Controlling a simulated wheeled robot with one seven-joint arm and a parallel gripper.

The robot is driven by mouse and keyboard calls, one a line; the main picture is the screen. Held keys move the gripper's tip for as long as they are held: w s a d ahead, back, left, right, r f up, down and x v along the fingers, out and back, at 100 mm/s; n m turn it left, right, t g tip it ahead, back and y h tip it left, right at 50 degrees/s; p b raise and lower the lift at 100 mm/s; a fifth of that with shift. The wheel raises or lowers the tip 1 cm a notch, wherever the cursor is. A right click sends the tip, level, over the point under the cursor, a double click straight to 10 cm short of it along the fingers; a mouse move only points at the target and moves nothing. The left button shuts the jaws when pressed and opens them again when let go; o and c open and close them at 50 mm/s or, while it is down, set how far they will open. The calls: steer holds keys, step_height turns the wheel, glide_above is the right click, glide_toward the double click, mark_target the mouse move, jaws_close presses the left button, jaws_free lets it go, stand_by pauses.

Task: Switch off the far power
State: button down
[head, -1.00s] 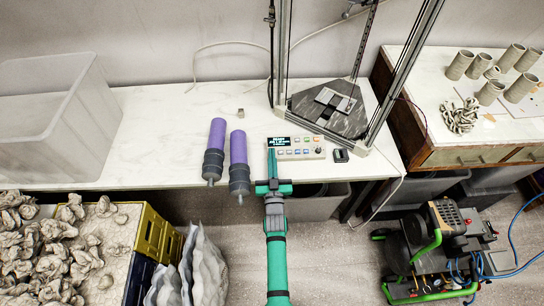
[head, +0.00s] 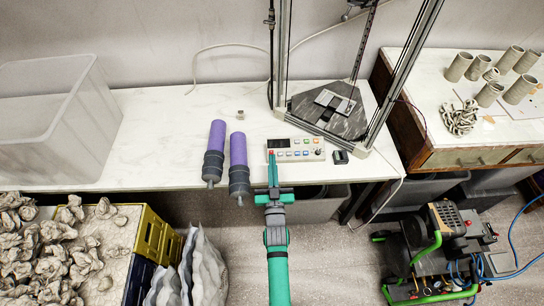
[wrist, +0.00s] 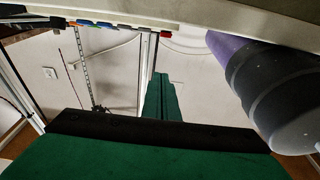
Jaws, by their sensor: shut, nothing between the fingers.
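The control box (head: 296,150) lies on the white table at the foot of the metal frame machine. It has a dark display (head: 278,143), several coloured buttons and a black knob (head: 318,152). A red button (head: 271,152) is at its left end and also shows in the wrist view (wrist: 166,34). My green gripper (head: 272,158) is shut and empty, its tips at the box's left end by the red button. I cannot tell whether they touch it. The wrist view shows the shut fingers (wrist: 160,80) too.
Two purple and grey cylinders (head: 239,150) lie close to the left of my gripper. A small black block (head: 340,157) sits right of the box. The frame machine (head: 330,108) stands behind.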

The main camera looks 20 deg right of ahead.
steer(key=shift+r+v, duration=0.25)
steer(key=shift+v, duration=0.7)
steer(key=shift+r+v, duration=0.2)
steer(key=shift+v, duration=0.75)
steer(key=shift+r+v, duration=0.25)
steer(key=shift+v, duration=0.7)
steer(key=shift+s, duration=0.1)
steer(key=s+a+r+n+g+y, duration=0.1)
steer(key=s+a, duration=0.4)
steer(key=s, duration=0.6)
steer(key=s+a+r+n+g+y, duration=0.1)
steer(key=s+a, duration=0.4)
steer(key=s, duration=0.6)
steer(key=s+a+r+n+g+y, duration=0.1)
steer(key=s+a+r+g+y, duration=0.1)
steer(key=s+a, duration=0.4)
steer(key=s+r+y, duration=0.1)
steer(key=s+r, duration=0.1)
steer(key=s, duration=0.3)
steer(key=shift+s+y, duration=0.15)
steer(key=shift+y, duration=0.15)
steer(key=shift+a, duration=0.1)
